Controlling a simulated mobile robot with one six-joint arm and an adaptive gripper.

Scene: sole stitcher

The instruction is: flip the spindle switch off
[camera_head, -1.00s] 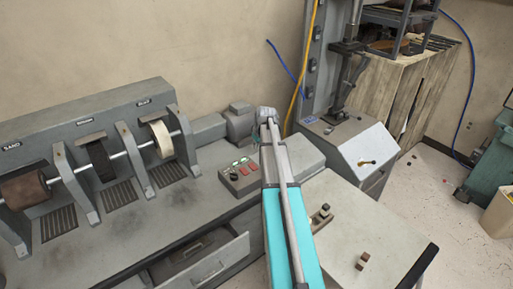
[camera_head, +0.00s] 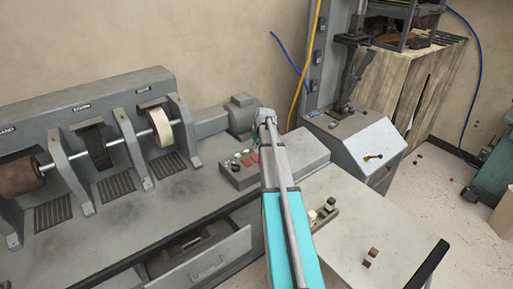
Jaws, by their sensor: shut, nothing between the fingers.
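A small grey control box (camera_head: 240,172) stands on the bench of the grinding machine, with green and red switches or buttons on its sloped top. A red pair (camera_head: 250,160) shows on its right part. Which one is the spindle switch is too small to tell. My arm reaches in from the bottom, and its wrist is above and right of the box. My gripper (camera_head: 252,149) is small and partly hidden by the arm, close over the back of the box. It looks shut and empty. I cannot tell whether it touches a switch.
The machine's shaft carries a brown drum (camera_head: 18,174), a black wheel (camera_head: 98,148) and a pale wheel (camera_head: 161,130). A motor (camera_head: 242,117) stands behind the box. An open drawer (camera_head: 208,262) juts out below. A table (camera_head: 385,225) with small blocks is at right.

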